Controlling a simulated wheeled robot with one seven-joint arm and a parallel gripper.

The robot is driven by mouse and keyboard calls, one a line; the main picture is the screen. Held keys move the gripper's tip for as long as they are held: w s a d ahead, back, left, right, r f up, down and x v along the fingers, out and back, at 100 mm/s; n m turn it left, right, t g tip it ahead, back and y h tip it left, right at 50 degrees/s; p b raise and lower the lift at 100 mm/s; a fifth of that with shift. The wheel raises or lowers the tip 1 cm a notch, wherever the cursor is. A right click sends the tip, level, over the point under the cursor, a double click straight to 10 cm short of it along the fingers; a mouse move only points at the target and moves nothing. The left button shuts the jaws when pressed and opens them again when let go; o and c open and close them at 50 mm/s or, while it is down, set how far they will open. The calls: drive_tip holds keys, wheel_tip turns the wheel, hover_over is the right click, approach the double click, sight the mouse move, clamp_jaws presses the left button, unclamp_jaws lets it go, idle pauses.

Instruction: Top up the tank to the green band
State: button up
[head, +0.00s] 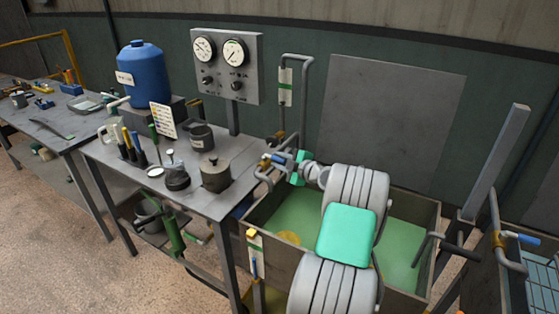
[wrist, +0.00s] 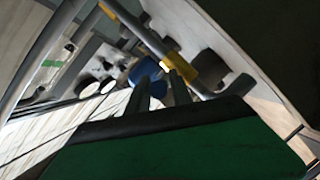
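The open tank (head: 425,210) holds pale green liquid and stands below my arm. A blue-handled valve (head: 279,159) with a yellow collar sits on the grey pipe at the tank's back left corner. My gripper (head: 287,161) is at this valve. In the wrist view its two fingers (wrist: 161,88) stand apart, with the blue handle (wrist: 145,70) just past the fingertips and the yellow collar (wrist: 207,70) to the right. I cannot tell whether they touch the handle. A pale strip with a green mark (head: 285,82) is on the pipe above. The liquid level against a green band cannot be read.
A workbench (head: 228,195) with pots and tools stands left of the tank. A blue drum (head: 143,73) and a panel with two dials (head: 227,65) are behind it. Another blue-handled valve (head: 520,237) is at the right. A narrow upright post (head: 255,262) stands at the tank's front left.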

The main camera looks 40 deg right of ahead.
clamp_jaws()
idle(1.0)
